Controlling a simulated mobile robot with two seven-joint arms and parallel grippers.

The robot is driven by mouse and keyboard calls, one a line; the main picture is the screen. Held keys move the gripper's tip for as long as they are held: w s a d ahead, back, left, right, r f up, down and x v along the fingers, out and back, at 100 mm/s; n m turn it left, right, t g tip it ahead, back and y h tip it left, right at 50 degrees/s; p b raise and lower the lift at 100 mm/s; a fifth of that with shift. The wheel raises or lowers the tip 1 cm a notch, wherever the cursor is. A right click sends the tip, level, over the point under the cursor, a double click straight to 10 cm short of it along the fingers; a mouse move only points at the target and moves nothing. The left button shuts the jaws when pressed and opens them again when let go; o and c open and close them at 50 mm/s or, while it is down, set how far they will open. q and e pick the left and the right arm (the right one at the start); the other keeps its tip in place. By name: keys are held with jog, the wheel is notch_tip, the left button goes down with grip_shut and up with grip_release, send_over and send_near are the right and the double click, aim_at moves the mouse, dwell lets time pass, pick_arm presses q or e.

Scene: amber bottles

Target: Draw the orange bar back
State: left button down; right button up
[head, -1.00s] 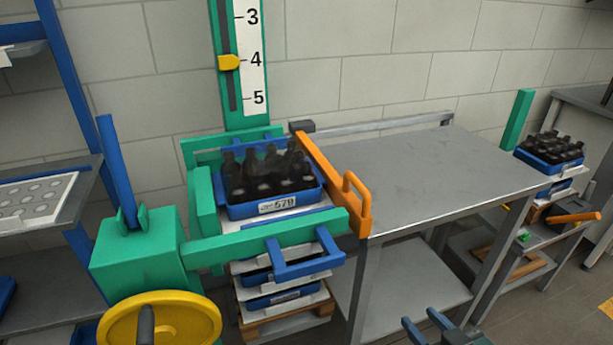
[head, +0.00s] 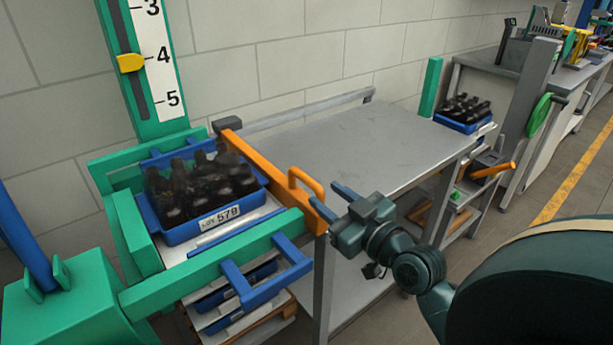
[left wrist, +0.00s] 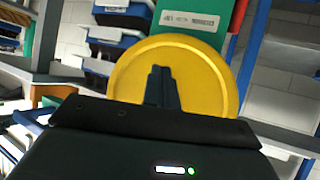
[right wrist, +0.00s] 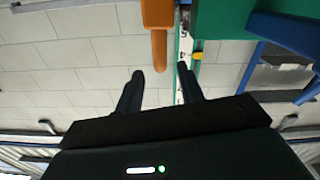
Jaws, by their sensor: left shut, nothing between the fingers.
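The orange bar (head: 262,165) lies between the blue tray (head: 205,228) of dark bottles and the grey table (head: 350,145). Its looped handle (head: 306,182) stands on its near end. My right gripper (head: 326,200) is open and empty, just right of the handle. In the right wrist view, the orange handle (right wrist: 159,45) lies ahead of the gap between the open fingers (right wrist: 160,70), with no contact visible. My left gripper (left wrist: 160,72) is shut and empty, in front of the yellow wheel (left wrist: 205,75); it is outside the head view.
A green frame (head: 215,262) with a blue bracket (head: 265,285) borders the tray in front. The yellow pointer (head: 130,63) is near 4 on the scale. Another blue bottle tray (head: 462,124) stands beyond the table. The grey tabletop is clear.

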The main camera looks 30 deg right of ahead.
aim_at(315, 187)
jog(key=w, duration=0.4)
jog(key=w+p, duration=0.1)
jog(key=w, duration=0.2)
jog(key=shift+a, duration=0.3)
jog(key=shift+c, duration=0.4)
grip_shut()
